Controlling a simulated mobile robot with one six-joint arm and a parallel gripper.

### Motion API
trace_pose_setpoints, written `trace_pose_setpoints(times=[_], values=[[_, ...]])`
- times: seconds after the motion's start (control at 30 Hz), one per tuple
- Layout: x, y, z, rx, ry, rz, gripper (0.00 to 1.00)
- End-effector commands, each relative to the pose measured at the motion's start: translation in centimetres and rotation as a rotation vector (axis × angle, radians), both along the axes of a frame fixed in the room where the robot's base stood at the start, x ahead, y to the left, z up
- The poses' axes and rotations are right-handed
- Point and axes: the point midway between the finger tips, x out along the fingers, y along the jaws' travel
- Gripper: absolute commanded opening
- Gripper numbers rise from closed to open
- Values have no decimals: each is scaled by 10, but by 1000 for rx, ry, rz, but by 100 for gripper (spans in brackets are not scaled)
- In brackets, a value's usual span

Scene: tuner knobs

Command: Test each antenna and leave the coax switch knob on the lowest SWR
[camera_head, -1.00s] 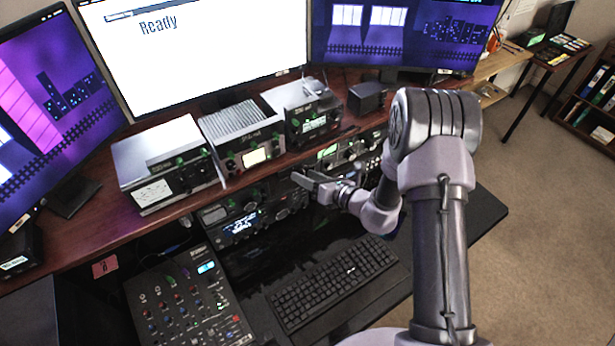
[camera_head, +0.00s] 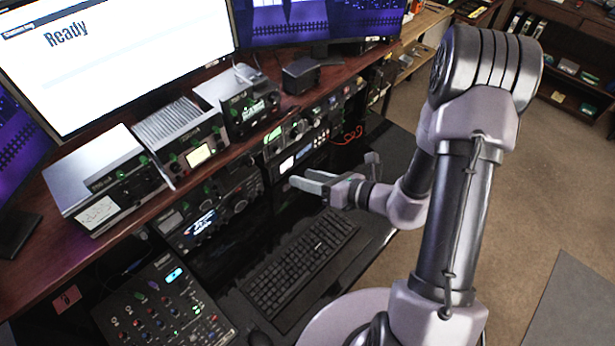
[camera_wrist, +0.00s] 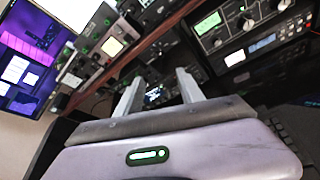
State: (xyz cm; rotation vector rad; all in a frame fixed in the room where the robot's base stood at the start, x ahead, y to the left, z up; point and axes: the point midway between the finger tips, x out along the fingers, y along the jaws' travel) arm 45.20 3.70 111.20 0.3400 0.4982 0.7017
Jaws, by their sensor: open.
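My gripper (camera_head: 335,175) is open and empty in front of the lower row of radios, above the back of the keyboard. Its two fingers (camera_wrist: 160,92) point toward the lower equipment in the wrist view, with no object between them. Several boxes with knobs and displays stand in two rows. On the upper shelf are a silver box with a white meter (camera_head: 98,212), a finned box with a lit screen (camera_head: 200,155) and a third silver-topped box (camera_head: 245,107). I cannot tell which knob is the coax switch; no SWR figure is readable.
A large monitor (camera_head: 120,60) reading "Ready" stands on the wooden shelf (camera_head: 70,185). A keyboard (camera_head: 300,265) and a mixer panel (camera_head: 165,310) lie below. A dark radio with a lit display (camera_head: 203,222) sits under the shelf. Carpet is open at right.

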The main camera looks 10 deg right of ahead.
Motion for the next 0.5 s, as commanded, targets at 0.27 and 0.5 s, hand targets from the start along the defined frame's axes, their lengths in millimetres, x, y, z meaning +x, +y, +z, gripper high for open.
trace_pose_setpoints(times=[0.27, 0.5], values=[[0, 0, 0, 0, 0, 0, 21], [0, 0, 0, 0, 0, 0, 0]])
